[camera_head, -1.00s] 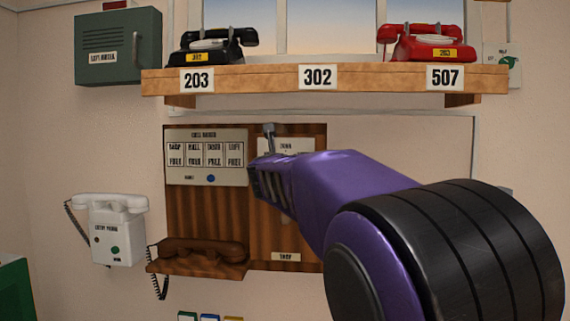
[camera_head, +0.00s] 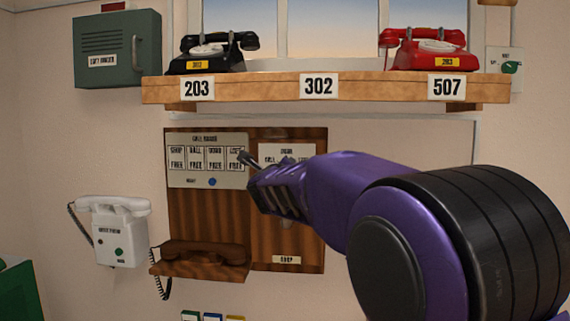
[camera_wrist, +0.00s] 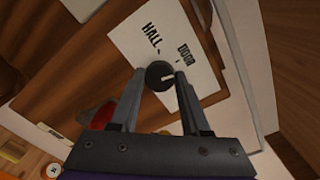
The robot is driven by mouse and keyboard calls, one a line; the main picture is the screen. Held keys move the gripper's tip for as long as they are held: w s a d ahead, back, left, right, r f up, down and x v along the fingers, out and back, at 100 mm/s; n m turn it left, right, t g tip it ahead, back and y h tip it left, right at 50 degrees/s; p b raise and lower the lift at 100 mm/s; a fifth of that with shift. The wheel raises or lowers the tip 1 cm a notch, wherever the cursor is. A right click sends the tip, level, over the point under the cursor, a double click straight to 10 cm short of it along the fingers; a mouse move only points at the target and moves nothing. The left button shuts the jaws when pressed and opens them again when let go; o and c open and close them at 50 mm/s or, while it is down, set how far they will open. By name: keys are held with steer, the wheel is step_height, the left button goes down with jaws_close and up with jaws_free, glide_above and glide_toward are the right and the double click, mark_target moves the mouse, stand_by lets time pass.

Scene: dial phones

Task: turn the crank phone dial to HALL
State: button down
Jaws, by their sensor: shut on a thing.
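The crank phone's wooden board (camera_head: 210,220) hangs on the wall. In the wrist view, the round dark dial knob (camera_wrist: 158,75) sits on a white plate (camera_wrist: 190,85) marked HALL (camera_wrist: 151,38) and DOOR (camera_wrist: 185,52). A light line on the knob points right in that view and does not clearly meet either label. My gripper (camera_wrist: 160,80) is shut on the knob, one finger on each side. In the head view, my gripper (camera_head: 262,192) hides the dial.
A wooden shelf (camera_head: 240,90) above bears a black phone (camera_head: 210,52) and a red phone (camera_head: 425,48). A white entry phone (camera_head: 118,240) hangs at left, below a green box (camera_head: 117,50). The wall between the entry phone and board is bare.

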steer(key=n+p, duration=0.4)
steer(key=n, duration=0.3)
steer(key=shift+r, duration=0.2)
steer(key=n+p, duration=0.1)
steer(key=n, duration=0.2)
steer(key=shift+f+n, duration=0.1)
steer(key=shift+n, duration=0.3)
steer(key=shift+f+n+p, duration=0.1)
steer(key=shift+n+p, duration=0.2)
steer(key=shift+n, duration=1.4)
steer(key=shift+c, duration=1.9)
jaws_free()
steer(key=shift+f, duration=0.1)
